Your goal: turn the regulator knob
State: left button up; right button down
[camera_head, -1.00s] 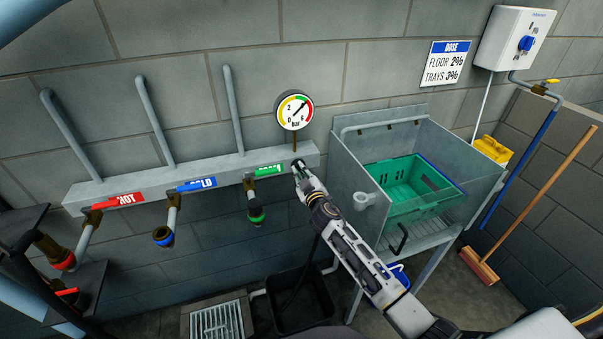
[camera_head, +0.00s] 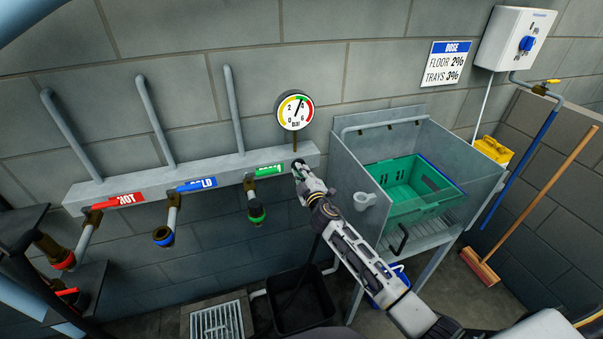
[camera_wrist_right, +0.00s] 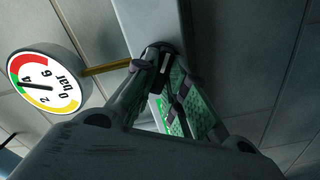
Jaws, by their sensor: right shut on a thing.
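The regulator knob is dark and small at the right end of the grey wall rail (camera_head: 225,168); in the head view it is mostly hidden by my gripper. In the right wrist view the knob (camera_wrist_right: 157,52) shows between the fingertips. My right gripper (camera_head: 299,171) is shut on it, its fingers on either side. The round pressure gauge (camera_head: 295,111) sits just above the rail; its needle points up and slightly right, near the green band. The gauge also shows in the right wrist view (camera_wrist_right: 44,84). My left gripper is not in view.
Hot (camera_head: 118,200), cold (camera_head: 196,184) and green-labelled (camera_head: 268,170) outlets line the rail to the left. A metal sink (camera_head: 352,172) with a green crate (camera_head: 385,205) stands close at right. A black tub (camera_head: 283,322) is on the floor below.

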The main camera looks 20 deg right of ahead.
jog(key=c, duration=1.5)
grip_release()
jog(key=shift+o, duration=0.2)
jog(key=shift+s, duration=0.2)
jog(key=s, duration=1.1)
jog(key=shift+s+d, duration=0.2)
jog(key=shift+s, duration=0.1)
jog(key=shift+a, duration=0.1)
